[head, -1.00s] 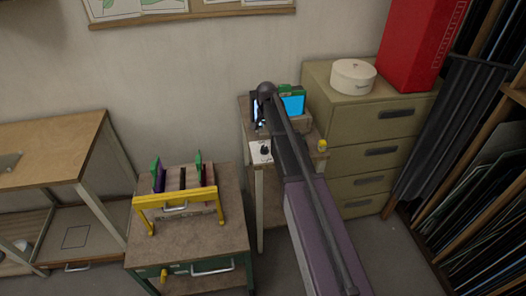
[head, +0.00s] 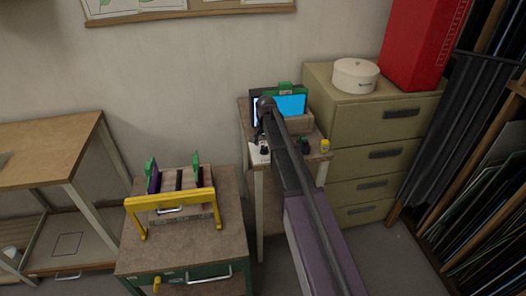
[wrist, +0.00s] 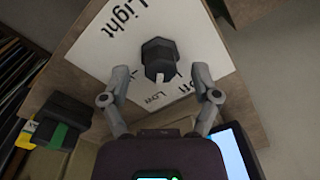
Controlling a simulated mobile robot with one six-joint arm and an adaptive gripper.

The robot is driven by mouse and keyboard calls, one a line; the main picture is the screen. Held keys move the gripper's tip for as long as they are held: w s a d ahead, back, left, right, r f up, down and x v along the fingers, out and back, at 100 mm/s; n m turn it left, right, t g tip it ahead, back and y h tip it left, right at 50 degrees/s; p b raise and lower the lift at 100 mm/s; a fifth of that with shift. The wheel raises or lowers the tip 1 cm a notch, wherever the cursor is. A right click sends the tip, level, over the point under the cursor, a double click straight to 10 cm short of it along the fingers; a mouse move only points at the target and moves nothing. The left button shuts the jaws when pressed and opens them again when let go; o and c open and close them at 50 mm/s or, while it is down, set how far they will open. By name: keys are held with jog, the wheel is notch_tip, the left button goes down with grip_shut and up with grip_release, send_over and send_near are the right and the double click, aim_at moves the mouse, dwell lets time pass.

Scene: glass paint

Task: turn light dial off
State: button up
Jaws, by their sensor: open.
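The black light dial (wrist: 158,52) sits on a white plate (wrist: 92,48) marked "Light" in the wrist view. Its pale pointer mark faces the lower edge, near the partly hidden "Low" and "Off" labels; which one it meets I cannot tell. My gripper (wrist: 160,73) is open, with one fingertip on each side of the dial's lower part. Gaps show on both sides, and nothing is held. In the head view the dial (head: 264,150) and plate (head: 257,158) are at the front left of the small table, beside my arm; the fingers are hard to make out there.
A blue screen (head: 290,104) stands behind the plate on the small table (head: 312,150). A yellow-capped item (head: 325,146) is at its right edge. A drawer cabinet (head: 365,125) adjoins on the right. A cart with a yellow rack (head: 170,200) stands left, with a floor gap between.

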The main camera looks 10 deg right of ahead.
jog(key=shift+f, duration=0.45)
jog(key=shift+c, duration=0.2)
